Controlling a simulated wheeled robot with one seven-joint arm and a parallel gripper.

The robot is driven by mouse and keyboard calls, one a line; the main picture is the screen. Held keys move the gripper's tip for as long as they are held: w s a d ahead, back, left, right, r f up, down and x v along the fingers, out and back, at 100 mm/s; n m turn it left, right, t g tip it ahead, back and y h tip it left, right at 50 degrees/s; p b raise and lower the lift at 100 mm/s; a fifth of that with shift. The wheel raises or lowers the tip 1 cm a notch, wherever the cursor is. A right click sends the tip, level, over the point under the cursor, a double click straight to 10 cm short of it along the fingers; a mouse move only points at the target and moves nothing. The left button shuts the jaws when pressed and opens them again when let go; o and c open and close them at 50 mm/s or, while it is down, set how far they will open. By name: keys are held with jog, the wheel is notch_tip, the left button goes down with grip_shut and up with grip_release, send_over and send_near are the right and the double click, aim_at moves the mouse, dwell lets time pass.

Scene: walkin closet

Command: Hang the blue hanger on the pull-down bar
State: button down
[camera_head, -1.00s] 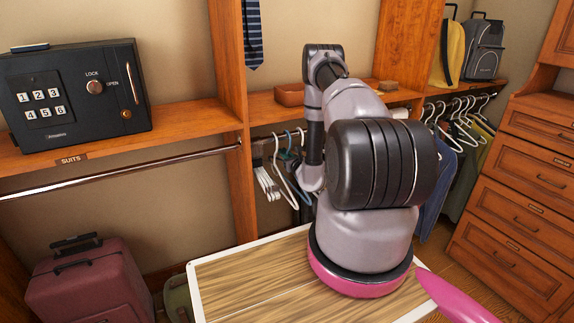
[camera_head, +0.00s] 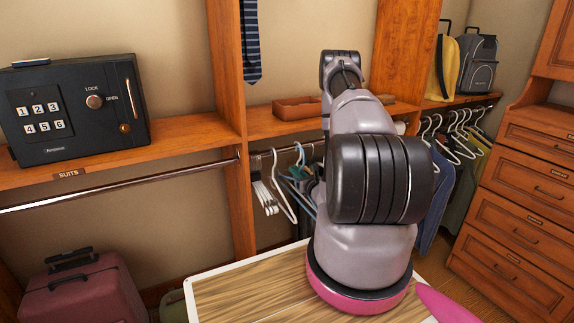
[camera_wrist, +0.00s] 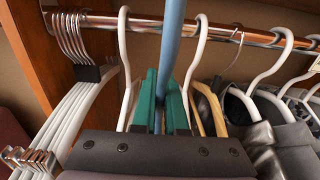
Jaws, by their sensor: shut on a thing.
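The blue hanger (camera_wrist: 172,38) is between the green fingertips of my gripper (camera_wrist: 163,105) in the wrist view. Its blue shaft rises across the front of the metal bar (camera_wrist: 265,40) and leaves the top of the picture, so the wrist view does not show whether its hook is over the bar. In the head view the blue hanger (camera_head: 299,150) shows at the bar (camera_head: 267,153) in the middle bay, left of my arm. My arm hides most of my gripper there. White hangers (camera_wrist: 122,60) hang on the bar on both sides of the blue one.
A bunch of white clip hangers (camera_wrist: 75,110) hangs at the left by the wooden upright. Dark clothes (camera_wrist: 265,145) hang to the right. Above the bar is a shelf with a brown tray (camera_head: 297,108). A wooden-topped island (camera_head: 250,296) stands in front.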

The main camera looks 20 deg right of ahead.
jog(key=s+d, duration=0.1)
jog(key=s, duration=3)
jog(key=shift+s, duration=0.3)
